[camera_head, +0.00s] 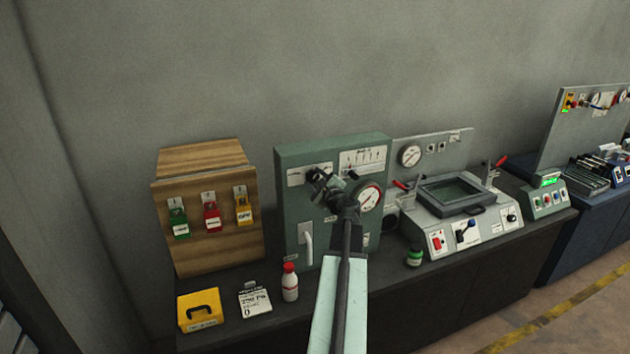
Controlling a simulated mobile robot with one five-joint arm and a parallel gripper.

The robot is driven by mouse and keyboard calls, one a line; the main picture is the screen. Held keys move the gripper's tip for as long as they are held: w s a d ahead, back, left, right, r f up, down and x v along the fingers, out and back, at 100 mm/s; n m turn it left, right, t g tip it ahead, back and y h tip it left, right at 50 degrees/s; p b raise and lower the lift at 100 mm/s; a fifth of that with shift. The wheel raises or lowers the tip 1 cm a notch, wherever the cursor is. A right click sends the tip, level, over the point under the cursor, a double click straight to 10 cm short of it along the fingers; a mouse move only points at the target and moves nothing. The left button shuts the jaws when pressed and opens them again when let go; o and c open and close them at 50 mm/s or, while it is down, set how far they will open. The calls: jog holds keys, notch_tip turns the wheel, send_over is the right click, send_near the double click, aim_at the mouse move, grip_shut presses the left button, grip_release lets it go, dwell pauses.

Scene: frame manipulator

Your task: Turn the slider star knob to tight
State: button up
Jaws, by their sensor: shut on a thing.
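The green panel (292,222) stands upright on the bench, with an inclined-scale plate (363,158) at its upper right and a round dial gauge (369,198) below that. My arm reaches up from the bottom of the view, and my gripper (316,178) is at the upper left of the panel, in front of a white label strip (296,176). It is shut on what looks like the slider star knob, which the dark jaws mostly hide. The knob's turn position cannot be read. A small dark part (352,175) shows just right of the gripper.
A white handle (307,243) sits low on the panel. A wooden padlock board (212,250) stands left, a grey machine (465,228) and small green jar (414,256) right.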

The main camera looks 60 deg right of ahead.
jog(key=m, duration=0.3)
jog(key=shift+f+m+t, duration=0.15)
jog(key=shift+m+t, duration=0.15)
jog(key=shift+m, duration=0.1)
jog(key=shift+m+b, duration=0.35)
jog(key=shift+m, duration=0.85)
jog(key=o, duration=1.4)
jog(key=shift+c, duration=0.2)
jog(key=v, duration=0.7)
jog(key=shift+s+a, duration=0.15)
jog(key=shift+s, duration=0.2)
